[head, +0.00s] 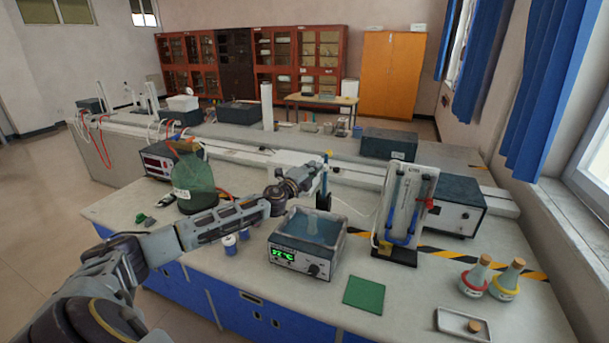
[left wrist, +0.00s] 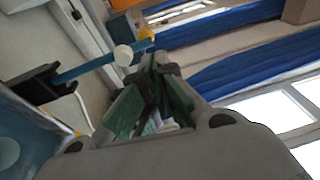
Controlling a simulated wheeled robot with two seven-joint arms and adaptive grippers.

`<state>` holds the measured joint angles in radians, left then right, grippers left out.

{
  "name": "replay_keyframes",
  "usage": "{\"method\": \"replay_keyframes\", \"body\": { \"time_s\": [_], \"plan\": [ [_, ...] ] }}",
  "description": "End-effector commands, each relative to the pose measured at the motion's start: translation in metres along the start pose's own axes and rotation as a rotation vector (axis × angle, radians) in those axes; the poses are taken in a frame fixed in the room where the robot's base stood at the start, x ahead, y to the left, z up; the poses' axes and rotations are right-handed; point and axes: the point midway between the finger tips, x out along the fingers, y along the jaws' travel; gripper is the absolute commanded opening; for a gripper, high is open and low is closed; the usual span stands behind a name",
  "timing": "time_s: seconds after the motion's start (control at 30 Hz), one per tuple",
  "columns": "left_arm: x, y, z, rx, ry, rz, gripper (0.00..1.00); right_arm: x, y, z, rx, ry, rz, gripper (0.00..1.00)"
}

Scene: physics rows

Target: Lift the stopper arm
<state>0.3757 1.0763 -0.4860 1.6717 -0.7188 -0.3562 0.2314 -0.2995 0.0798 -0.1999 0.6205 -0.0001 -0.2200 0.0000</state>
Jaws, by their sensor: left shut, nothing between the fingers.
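My left arm reaches in from the left in the head view, and its gripper (head: 312,174) is above and behind the water bath. The left wrist view shows its green-padded fingers (left wrist: 152,92) shut and empty. I take the slim blue bar with a yellow end, behind the bath, to be the stopper arm (head: 326,172). In the left wrist view the blue bar (left wrist: 88,66) runs from a black block to a white round knob and yellow end close to the fingertips. I cannot tell whether they touch. My right gripper is not in view.
The water bath (head: 300,262) with a lit green display stands in front of the gripper. A stand with blue tubing (head: 410,205) is to its right. A green bottle (head: 190,180) is beside my left arm. A green mat (head: 364,294) and two flasks (head: 476,274) are at the front right.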

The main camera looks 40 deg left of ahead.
Motion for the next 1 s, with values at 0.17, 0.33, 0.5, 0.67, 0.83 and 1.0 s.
{"method": "replay_keyframes", "body": {
  "time_s": [0.17,0.33,0.5,0.67,0.83,1.0],
  "plan": [
    [-0.013,-0.001,-0.001,0.001,0.001,0.002,0.0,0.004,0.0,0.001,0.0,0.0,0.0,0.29],
    [-0.023,-0.002,0.0,0.002,0.0,0.001,0.0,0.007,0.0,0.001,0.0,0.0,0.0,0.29],
    [-0.033,-0.004,0.0,0.002,0.0,0.001,0.0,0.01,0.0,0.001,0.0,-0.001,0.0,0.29],
    [-0.041,-0.005,0.0,0.001,0.0,0.002,0.0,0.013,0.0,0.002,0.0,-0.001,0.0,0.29],
    [-0.049,-0.007,0.001,0.001,-0.001,0.001,0.0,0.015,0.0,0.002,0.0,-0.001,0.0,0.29],
    [-0.056,-0.009,0.0,0.0,0.0,0.001,0.0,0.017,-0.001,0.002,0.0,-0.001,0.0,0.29]
  ]
}}
